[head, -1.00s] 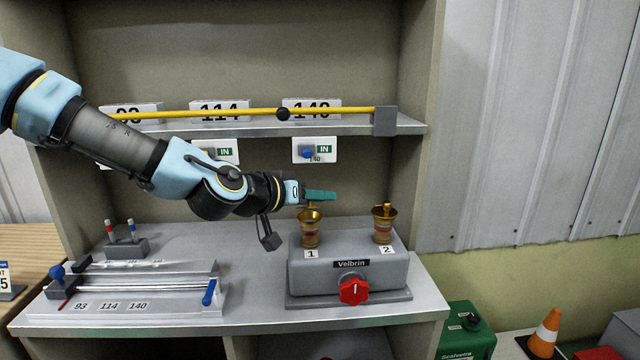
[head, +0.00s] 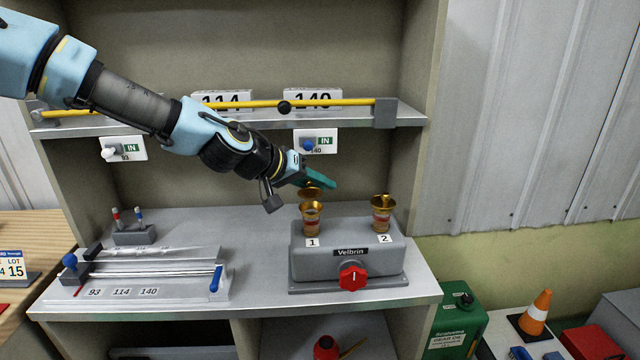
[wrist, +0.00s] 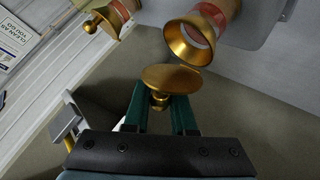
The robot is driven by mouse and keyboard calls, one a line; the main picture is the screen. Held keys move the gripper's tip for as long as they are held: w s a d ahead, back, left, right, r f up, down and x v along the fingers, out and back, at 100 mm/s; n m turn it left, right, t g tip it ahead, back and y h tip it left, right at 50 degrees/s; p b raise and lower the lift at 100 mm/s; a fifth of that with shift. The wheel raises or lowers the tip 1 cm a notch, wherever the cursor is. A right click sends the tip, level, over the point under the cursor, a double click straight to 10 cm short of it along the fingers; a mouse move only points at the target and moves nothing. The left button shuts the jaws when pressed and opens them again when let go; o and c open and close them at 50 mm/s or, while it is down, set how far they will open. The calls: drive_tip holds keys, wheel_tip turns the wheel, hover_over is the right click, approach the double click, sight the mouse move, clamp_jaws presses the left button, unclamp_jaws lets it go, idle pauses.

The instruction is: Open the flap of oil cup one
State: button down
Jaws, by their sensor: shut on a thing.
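Oil cup one (head: 311,219) is a brass cup with a red band on the grey Velbrin block (head: 345,262), above the label 1. Its round brass flap (head: 311,191) is tilted up off the rim. In the wrist view the flap (wrist: 171,78) stands away from the open cup mouth (wrist: 190,42). My gripper (head: 318,180), with green fingers, is shut on the knob (wrist: 159,100) of the flap. Oil cup two (head: 382,214) stands to the right with its flap down; its knob shows in the wrist view (wrist: 92,23).
A red knob (head: 353,277) is on the block's front. A yellow rod (head: 230,105) runs along the shelf edge (head: 410,119) behind my arm. A rail fixture (head: 150,272) lies on the left of the bench, with clear bench between it and the block.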

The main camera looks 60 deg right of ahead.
drive_tip(key=c, duration=0.7)
unclamp_jaws()
drive_tip(key=shift+c, duration=0.2)
drive_tip(key=b+v, duration=0.3)
drive_tip(key=v, duration=0.7)
drive_tip(key=shift+a+r, duration=0.25)
drive_tip(key=shift+r, duration=0.05)
drive_tip(key=shift+w, duration=0.1)
